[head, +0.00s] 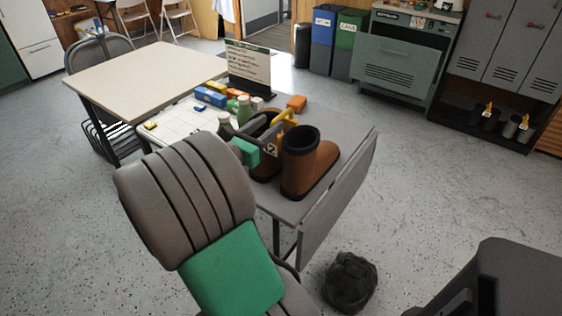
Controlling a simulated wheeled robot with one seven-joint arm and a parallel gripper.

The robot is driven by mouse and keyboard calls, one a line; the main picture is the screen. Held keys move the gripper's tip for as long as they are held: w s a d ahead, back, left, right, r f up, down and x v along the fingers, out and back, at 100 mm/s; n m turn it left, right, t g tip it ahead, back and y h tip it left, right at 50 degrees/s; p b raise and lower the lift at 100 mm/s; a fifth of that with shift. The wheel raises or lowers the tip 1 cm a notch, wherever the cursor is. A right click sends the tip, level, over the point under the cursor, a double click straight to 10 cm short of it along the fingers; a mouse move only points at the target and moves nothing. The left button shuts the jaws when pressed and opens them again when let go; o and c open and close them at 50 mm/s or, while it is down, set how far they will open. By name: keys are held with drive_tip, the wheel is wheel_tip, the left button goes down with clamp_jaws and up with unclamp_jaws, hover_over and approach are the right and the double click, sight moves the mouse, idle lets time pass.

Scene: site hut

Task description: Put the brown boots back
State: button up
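The pair of brown boots stands upright on the grey folding table near the middle of the head view. The right boot (308,163) shows almost whole, with a dark rim. The left boot (267,166) is partly hidden behind a yellow piece (284,124) marked 2, grey parts and a teal block (246,151). Grey lockers (485,40) stand at the upper right. Their dark low shelf (465,117) holds dark and grey footwear with yellow tags.
A black bag-like lump (350,283) lies on the floor. Bottles, coloured blocks and a sign (248,66) crowd the table's far side. The floor toward the lockers looks clear.

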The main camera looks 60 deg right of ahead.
sight(288, 113)
drive_tip(key=d, duration=0.2)
drive_tip(key=s+d, duration=0.1)
drive_tip(key=d, duration=0.2)
drive_tip(key=s+d, duration=0.1)
drive_tip(key=d, duration=0.2)
drive_tip(key=shift+f+b, duration=0.25)
drive_tip(key=shift+b, duration=0.1)
drive_tip(key=shift+c, duration=0.2)
clamp_jaws()
idle(0.6)
drive_tip(key=shift+r, duration=0.2)
